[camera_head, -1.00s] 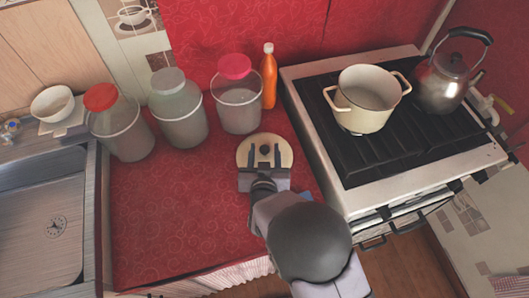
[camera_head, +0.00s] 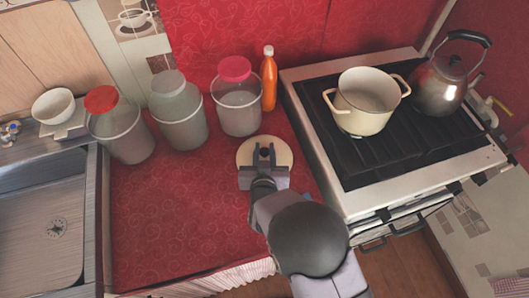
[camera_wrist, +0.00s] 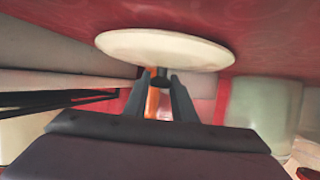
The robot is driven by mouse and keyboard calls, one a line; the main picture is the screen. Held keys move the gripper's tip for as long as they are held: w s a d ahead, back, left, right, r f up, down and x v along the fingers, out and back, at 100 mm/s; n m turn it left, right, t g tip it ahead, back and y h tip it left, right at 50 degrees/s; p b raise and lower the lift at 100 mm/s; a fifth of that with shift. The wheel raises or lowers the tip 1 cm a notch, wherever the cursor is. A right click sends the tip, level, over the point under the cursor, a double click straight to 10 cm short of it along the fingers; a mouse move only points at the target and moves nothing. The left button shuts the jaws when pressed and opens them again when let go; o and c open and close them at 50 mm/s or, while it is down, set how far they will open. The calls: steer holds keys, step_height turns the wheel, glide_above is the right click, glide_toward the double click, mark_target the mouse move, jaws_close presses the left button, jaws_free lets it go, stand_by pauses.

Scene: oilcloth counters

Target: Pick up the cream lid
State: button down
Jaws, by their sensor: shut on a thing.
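The cream lid (camera_head: 244,150) is a flat round disc with a dark knob (camera_head: 264,153) at its middle. It lies on the red counter in the head view. My gripper (camera_head: 264,158) is over the lid, with its fingers closed in on the knob from both sides. In the wrist view the lid (camera_wrist: 165,47) shows as a pale disc, and the fingers of my gripper (camera_wrist: 161,82) are shut on its dark knob. Whether the lid's underside touches the counter cannot be told.
Several jars stand behind the lid, the nearest with a pink top (camera_head: 239,110). An orange bottle (camera_head: 269,80) stands beside it. The stove (camera_head: 400,140) at the right holds a cream pot (camera_head: 362,112) and a kettle (camera_head: 440,85). The red counter (camera_head: 180,210) is clear at front left.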

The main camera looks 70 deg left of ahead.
steer(key=shift+r, duration=0.1)
step_height(320, 180, up, 28)
steer(key=p, duration=0.2)
stand_by(0.5)
